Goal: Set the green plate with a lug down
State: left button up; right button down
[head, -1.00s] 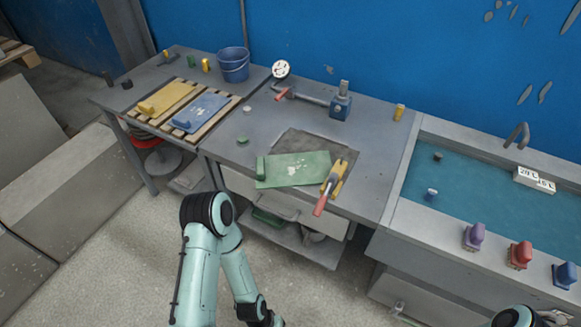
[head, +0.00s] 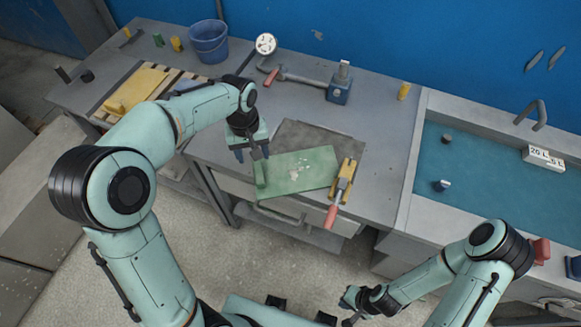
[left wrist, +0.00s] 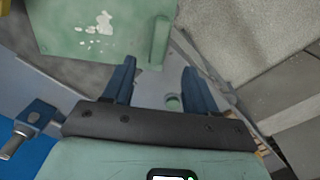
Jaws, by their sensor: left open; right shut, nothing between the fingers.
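The green plate (head: 308,172) lies flat at the table's front edge, partly over a dark grey mat (head: 312,138). Its raised lug (head: 260,180) stands at its left end. A yellow clamp with a red handle (head: 344,182) sits at its right end. My left gripper (head: 250,157) is open and empty above the lug end. In the left wrist view, the fingers (left wrist: 158,68) point toward the lug (left wrist: 160,42), apart from it. My right gripper (head: 348,307) is shut and empty, low in front of the table, away from the plate.
Left on the table are a yellow plate (head: 137,88) on a slatted pallet, a blue plate mostly hidden by my left arm, and a blue bucket (head: 209,44). A blue vice-like tool (head: 340,90) stands behind the mat. A water basin (head: 490,165) is at right.

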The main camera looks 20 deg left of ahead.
pick_arm(q)
send_over(259, 172)
jog(key=f, duration=0.4)
jog(key=shift+s+a+f, duration=0.15)
jog(key=shift+s, duration=0.15)
jog(key=f, duration=0.5)
jog(key=shift+w+f, duration=0.35)
jog(key=shift+r, duration=0.1)
grip_shut()
